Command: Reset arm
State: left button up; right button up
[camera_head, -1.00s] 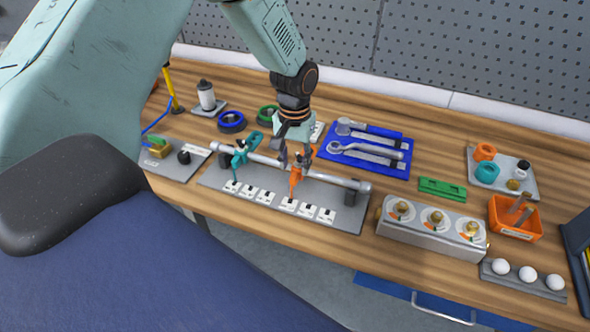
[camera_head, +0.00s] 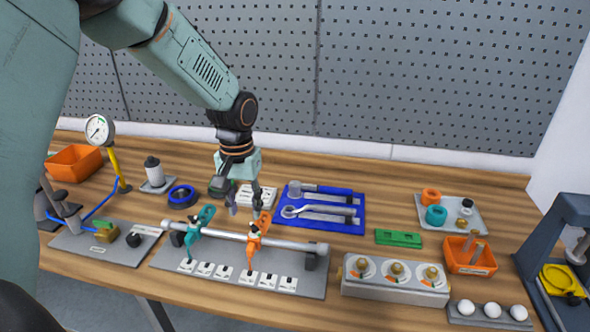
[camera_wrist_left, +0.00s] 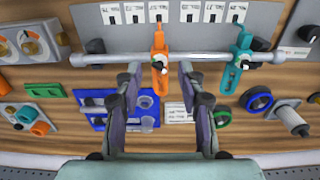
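My left gripper (camera_head: 245,207) is open and empty above the workbench, just behind the rail (camera_head: 285,244). In the left wrist view its two spread fingers (camera_wrist_left: 158,77) have the orange clamp (camera_wrist_left: 160,50) between and beyond them; no contact shows. In the head view the orange clamp (camera_head: 252,243) and a teal clamp (camera_head: 195,234) sit on the rail, above a grey plate with a row of white labels (camera_head: 206,269). The teal clamp (camera_wrist_left: 239,62) shows right of the fingers in the wrist view. My right gripper is in neither view.
A blue tray with tools (camera_head: 345,228) lies right of the gripper, with a green block (camera_head: 398,238) beyond. A three-knob box (camera_head: 395,288) stands at the front. A blue ring (camera_head: 182,195) lies left. A grey pegboard wall (camera_head: 420,75) rises behind.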

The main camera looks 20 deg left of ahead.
pick_arm(q)
jog(key=s+d+f+m+h, duration=0.1)
jog(key=s+d+f, duration=0.4)
jog(key=s+f, duration=0.3)
jog(key=s+d+f, duration=0.5)
jog(key=s+f, duration=0.2)
jog(key=f, duration=0.3)
jog(key=s+f+m+y, duration=0.1)
jog(key=s+f, duration=0.1)
jog(key=s, duration=0.7)
jog(key=s+f, duration=0.2)
jog(key=s, duration=0.7)
notch_tip(320, 180, down, 20)
jog(key=w+b, duration=0.1)
jog(key=b, duration=1.9)
jog(key=shift+w+d, duration=0.2)
jog(key=shift+d, duration=0.25)
jog(key=shift+s+a+r, duration=0.1)
jog(key=shift+r, duration=0.05)
